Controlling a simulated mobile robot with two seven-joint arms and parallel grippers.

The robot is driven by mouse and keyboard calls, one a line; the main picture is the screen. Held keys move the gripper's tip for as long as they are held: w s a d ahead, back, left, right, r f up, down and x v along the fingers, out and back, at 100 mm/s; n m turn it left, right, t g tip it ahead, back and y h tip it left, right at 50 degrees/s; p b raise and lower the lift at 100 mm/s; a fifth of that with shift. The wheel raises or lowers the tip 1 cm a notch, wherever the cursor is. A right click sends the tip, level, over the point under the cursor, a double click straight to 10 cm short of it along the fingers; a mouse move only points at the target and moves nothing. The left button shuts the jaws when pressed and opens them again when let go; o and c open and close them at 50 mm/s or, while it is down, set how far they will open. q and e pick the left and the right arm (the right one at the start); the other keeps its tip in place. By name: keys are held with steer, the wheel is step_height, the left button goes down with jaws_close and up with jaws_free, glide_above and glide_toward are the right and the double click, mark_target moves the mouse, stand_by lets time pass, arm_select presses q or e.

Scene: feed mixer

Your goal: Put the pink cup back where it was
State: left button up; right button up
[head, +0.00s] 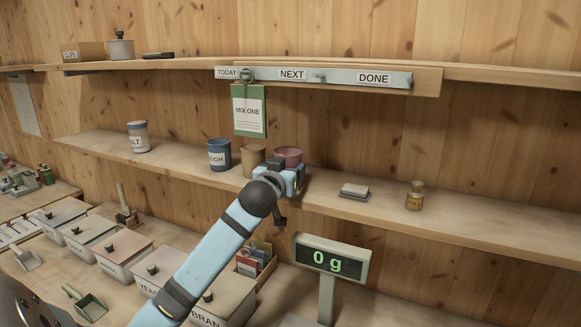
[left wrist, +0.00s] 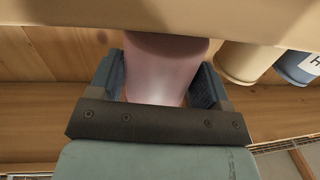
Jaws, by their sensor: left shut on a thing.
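The pink cup (head: 288,154) is at the upper shelf with the cups, just right of a tan cup (head: 253,158). My left gripper (head: 289,172) reaches it from the front and hides its lower part in the head view. In the left wrist view, the two fingers of my left gripper (left wrist: 160,82) stand on either side of the pink cup (left wrist: 162,72) and are shut on it. The cup is at the shelf; I cannot tell whether its base touches the board. My right gripper is out of view.
A blue cup (head: 219,155) stands left of the tan cup, and a salt jar (head: 138,136) further left. Right of my gripper are a grey stack (head: 354,191) and a small jar (head: 415,195). A scale display (head: 331,258) reads 0 g below. Lidded bins (head: 125,252) line the lower counter.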

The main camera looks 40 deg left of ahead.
arm_select(q)
steer(key=shift+w+a+r, duration=0.1)
steer(key=shift+w+a, duration=0.1)
steer(key=shift+w, duration=0.2)
steer(key=p+x, duration=0.1)
steer(key=x, duration=0.1)
steer(key=shift+w+a, duration=0.15)
steer(key=shift+w, duration=0.2)
steer(key=shift+f, duration=0.9)
steer(key=shift+s, duration=0.1)
steer(key=shift+f, duration=0.15)
steer(key=o, duration=1)
steer(key=shift+c, duration=0.2)
